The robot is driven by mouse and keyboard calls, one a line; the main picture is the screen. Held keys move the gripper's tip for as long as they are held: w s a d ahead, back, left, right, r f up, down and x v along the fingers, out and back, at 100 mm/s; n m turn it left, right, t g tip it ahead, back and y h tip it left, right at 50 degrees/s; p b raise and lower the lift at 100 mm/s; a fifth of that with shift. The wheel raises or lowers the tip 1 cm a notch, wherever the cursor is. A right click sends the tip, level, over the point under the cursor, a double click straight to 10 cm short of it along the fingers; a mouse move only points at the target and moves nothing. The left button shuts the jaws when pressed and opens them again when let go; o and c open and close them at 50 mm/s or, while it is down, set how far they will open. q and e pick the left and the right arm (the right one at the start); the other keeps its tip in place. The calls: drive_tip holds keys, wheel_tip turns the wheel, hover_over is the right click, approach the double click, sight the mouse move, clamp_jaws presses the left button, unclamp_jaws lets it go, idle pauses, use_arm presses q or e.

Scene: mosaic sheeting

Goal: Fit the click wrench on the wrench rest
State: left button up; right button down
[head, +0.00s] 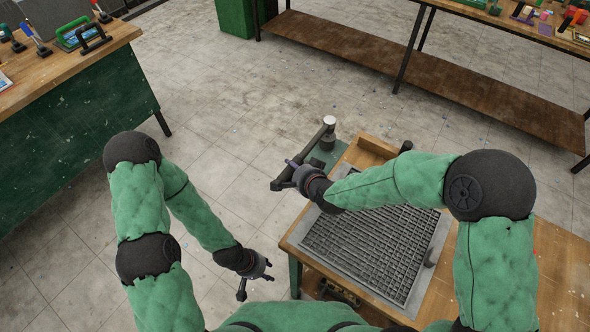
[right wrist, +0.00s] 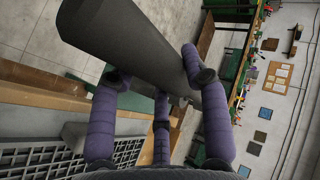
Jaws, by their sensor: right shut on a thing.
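My right gripper (head: 284,175) is shut on a long dark bar, the click wrench (head: 309,146), above the far left corner of the workbench. In the right wrist view the purple fingers close around the wrench's thick dark grey shaft (right wrist: 130,45). In the head view the wrench slants from the gripper up to the right. Its upper end is close to a pale-topped post (head: 329,122) by a grey-green plate (head: 328,154), which may be the wrench rest; I cannot tell whether they touch. My left gripper (head: 256,283) is open and empty, left of the workbench.
A grey grid tray (head: 436,252) covers much of the wooden workbench (head: 480,297). A wooden block (head: 377,145) lies at its far edge. A green bench (head: 75,120) with tools stands at left, another table (head: 500,18) at the back. The floor between is clear.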

drive_tip(key=shift+w+f+b, duration=0.1)
drive_tip(key=shift+f+b, duration=1.25)
drive_tip(key=shift+b, duration=0.1)
drive_tip(key=c, duration=0.6)
unclamp_jaws()
drive_tip(key=shift+o, duration=0.3)
drive_tip(key=v, duration=1.2)
drive_tip(key=shift+f, duration=0.1)
